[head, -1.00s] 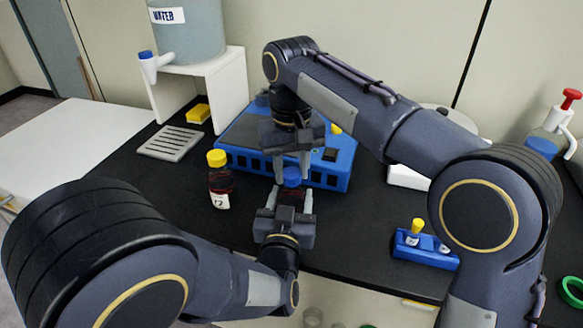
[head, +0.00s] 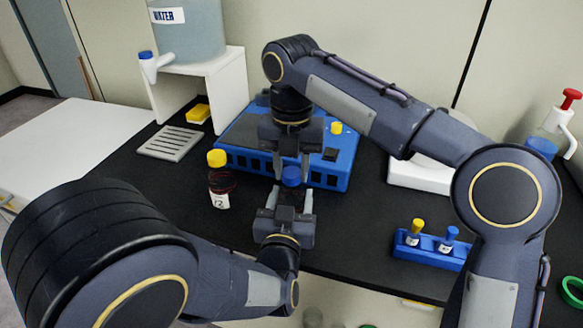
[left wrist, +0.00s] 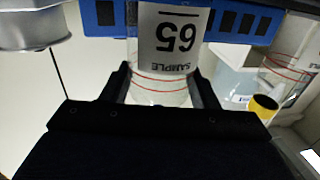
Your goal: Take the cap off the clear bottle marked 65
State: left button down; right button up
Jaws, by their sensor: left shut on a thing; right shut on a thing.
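The clear bottle marked 65 (left wrist: 165,65) fills the middle of the left wrist view, its label reading upside down. My left gripper (head: 290,198) is shut on this bottle, with a finger on each side. In the head view the bottle is mostly hidden by the left gripper. The blue cap (head: 291,175) shows just above it. My right gripper (head: 291,168) comes down from above and is shut on the cap. Whether the cap is still seated on the bottle's neck cannot be told.
A yellow-capped bottle (head: 219,182) stands just left of the grippers. A blue machine (head: 240,145) is close behind. A small blue rack (head: 425,252) with vials is at the right. A water tank (head: 190,35) stands at the back left.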

jog(key=n, duration=0.8)
jog(key=shift+n, duration=0.4)
jog(key=o, duration=1.1)
jog(key=shift+c, duration=0.2)
jog(key=shift+r, duration=0.1)
